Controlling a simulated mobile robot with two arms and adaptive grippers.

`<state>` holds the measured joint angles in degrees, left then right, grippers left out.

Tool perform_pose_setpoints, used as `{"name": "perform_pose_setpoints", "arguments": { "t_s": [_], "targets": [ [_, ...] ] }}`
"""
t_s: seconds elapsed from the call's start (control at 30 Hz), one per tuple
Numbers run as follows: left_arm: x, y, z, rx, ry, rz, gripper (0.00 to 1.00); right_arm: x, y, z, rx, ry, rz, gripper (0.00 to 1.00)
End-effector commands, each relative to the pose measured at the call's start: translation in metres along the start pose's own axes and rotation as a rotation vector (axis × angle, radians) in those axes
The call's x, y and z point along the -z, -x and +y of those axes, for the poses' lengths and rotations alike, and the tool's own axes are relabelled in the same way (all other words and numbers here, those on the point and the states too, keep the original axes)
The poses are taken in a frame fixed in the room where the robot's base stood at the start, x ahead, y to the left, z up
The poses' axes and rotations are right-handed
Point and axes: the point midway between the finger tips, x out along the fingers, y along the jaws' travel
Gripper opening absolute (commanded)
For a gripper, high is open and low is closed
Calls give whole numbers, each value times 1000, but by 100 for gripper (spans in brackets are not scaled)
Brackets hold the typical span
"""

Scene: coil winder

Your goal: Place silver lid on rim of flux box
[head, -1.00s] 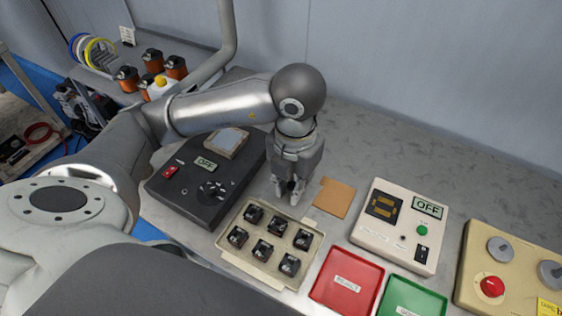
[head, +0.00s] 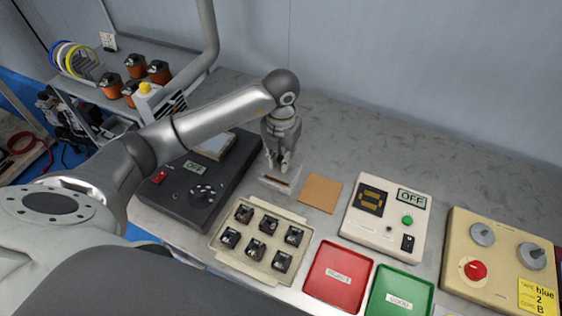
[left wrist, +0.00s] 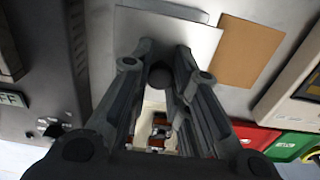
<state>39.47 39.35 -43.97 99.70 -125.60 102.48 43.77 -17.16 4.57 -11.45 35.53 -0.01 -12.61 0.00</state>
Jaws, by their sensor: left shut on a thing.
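My left gripper (head: 279,166) points down at the back of the bench, between the black control box and the brown pad. It is shut on a dark round knob (left wrist: 160,75) of what looks like the silver lid. The lid is a pale, flat plate (left wrist: 195,40) just beyond the fingertips in the left wrist view. My right gripper is not in view.
A beige tray (head: 222,256) with several small dark parts stands in front of the gripper. The brown pad (head: 320,193) and white OFF box (head: 384,238) lie to its right. Black control box (head: 178,203) is left. Red (head: 334,296) and green (head: 388,308) trays stand in front.

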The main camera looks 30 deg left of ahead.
Motion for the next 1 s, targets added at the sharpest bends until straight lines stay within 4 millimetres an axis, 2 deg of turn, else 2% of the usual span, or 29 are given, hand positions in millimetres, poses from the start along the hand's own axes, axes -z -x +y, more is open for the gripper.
{"name": "perform_pose_setpoints", "arguments": {
  "t_s": [0.3,0.67,0.7,0.8,0.87,1.0],
  "targets": [
    [-4,-34,2,0,0,3,0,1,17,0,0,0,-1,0],
    [-4,-40,2,-1,0,0,0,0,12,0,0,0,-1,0],
    [-4,-40,2,-1,0,0,20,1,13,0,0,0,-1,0],
    [-4,-39,2,-1,0,1,33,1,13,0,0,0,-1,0],
    [-4,-39,2,-1,0,1,39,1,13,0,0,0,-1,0],
    [-4,-39,2,-1,0,1,39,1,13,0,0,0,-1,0]
  ]
}}
